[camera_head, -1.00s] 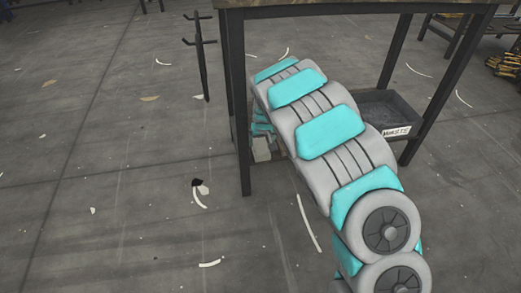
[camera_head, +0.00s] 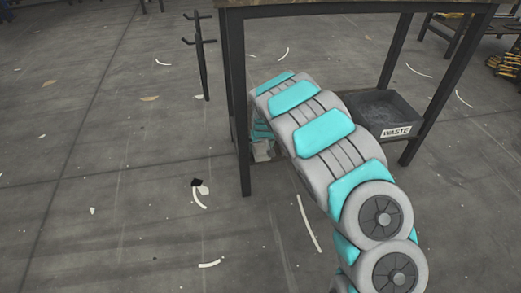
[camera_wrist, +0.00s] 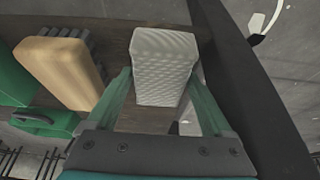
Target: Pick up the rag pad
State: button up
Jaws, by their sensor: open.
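The rag pad is most likely the pale grey, textured block (camera_wrist: 165,62) in the upper middle of the wrist view. It lies on a dark brown surface (camera_wrist: 150,120). My gripper (camera_wrist: 160,84) is open, with one green finger on each side of the pad's near part. I cannot tell whether the fingers touch it. In the head view my arm reaches under the table, and the pad cannot be made out there.
A wooden brush (camera_wrist: 62,70) with dark bristles lies left of the pad, beside a green object (camera_wrist: 42,122). A dark table leg (camera_head: 238,110) stands close to my arm. A black bin marked WASTE (camera_head: 396,132) is to the right under the table (camera_head: 330,13).

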aim_at(260, 145)
jog(key=shift+f, duration=0.1)
dwell(0.3)
jog(key=c, duration=1)
jog(key=shift+r, duration=0.45)
notch_tip(260, 145, up, 4)
jog(key=shift+f, duration=0.25)
jog(key=shift+s+d+f, duration=0.1)
jog(key=shift+s+f, duration=0.05)
jog(key=shift+s, duration=0.4)
jog(key=s+d, duration=0.1)
jog(key=s, duration=0.4)
jog(key=s+d, duration=0.2)
jog(key=s, duration=0.3)
jog(key=s+d, duration=0.1)
jog(key=s, duration=0.5)
jog(key=shift+s+d+p, duration=0.1)
jog(key=shift+d+p, duration=0.2)
jog(key=shift+d, duration=0.05)
